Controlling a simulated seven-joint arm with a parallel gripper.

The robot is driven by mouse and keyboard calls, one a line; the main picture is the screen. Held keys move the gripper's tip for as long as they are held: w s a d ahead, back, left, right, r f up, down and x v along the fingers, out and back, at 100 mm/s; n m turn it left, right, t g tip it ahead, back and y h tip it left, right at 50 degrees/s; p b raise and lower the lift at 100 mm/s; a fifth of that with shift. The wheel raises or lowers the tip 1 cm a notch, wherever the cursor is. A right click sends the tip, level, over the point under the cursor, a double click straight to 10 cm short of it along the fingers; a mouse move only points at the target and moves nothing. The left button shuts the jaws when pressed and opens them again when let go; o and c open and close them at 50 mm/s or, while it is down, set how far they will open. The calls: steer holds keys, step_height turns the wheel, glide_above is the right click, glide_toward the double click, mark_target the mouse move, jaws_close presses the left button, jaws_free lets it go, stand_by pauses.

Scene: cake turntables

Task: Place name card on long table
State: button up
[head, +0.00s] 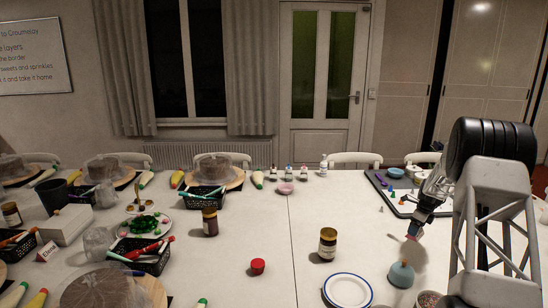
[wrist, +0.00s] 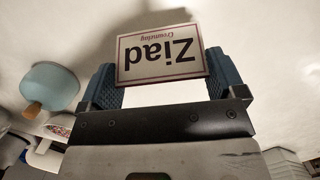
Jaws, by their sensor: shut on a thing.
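The name card (wrist: 160,53) is white with a dark border and reads "Ziad", upside down in the wrist view. My gripper (wrist: 163,74) is shut on it, with one blue ridged finger at each side edge. In the head view my gripper (head: 413,236) hangs at the right over the long white table (head: 265,218). Only a small pinkish bit of the card shows there at the fingertips. I cannot tell how far the card is above the table.
A teal rounded thing with a wooden knob (head: 401,274) stands just in front of my gripper. A dark jar (head: 327,243) and stacked plates (head: 347,290) are to its left. A tray (head: 405,193) lies behind. Another name card (head: 46,251) stands far left. The table's middle is fairly clear.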

steer(key=w+a+r+n+g, duration=0.1)
steer(key=w+a+n, duration=0.2)
steer(key=a+n, duration=0.6)
steer(key=w+a+r+n+g, duration=0.1)
steer(key=w+a+n, duration=0.3)
steer(key=a+n, duration=0.5)
steer(key=w+a+n+g+h, duration=0.1)
steer(key=w+a+n, duration=0.2)
steer(key=a+n, duration=0.6)
steer(key=a, duration=1.7)
steer(key=shift+w+r+n, duration=0.2)
steer(key=shift+r+n, duration=0.1)
steer(key=shift+r, duration=0.1)
steer(key=s+a+f+n+h, duration=0.1)
steer(key=s+a+n, duration=0.5)
steer(key=a, duration=0.7)
steer(key=s+a+n, duration=0.3)
steer(key=s+a, duration=0.5)
steer(key=a, duration=0.5)
steer(key=s+a+f+n+t+h, duration=0.1)
steer(key=s+a+f+n, duration=0.1)
steer(key=s+a+n, duration=0.7)
steer(key=s+a, duration=0.7)
steer(key=s, duration=0.4)
steer(key=shift+s+a+t, duration=0.2)
steer(key=shift+a+t, duration=0.1)
steer(key=shift+a, duration=0.1)
steer(key=shift+f, duration=0.1)
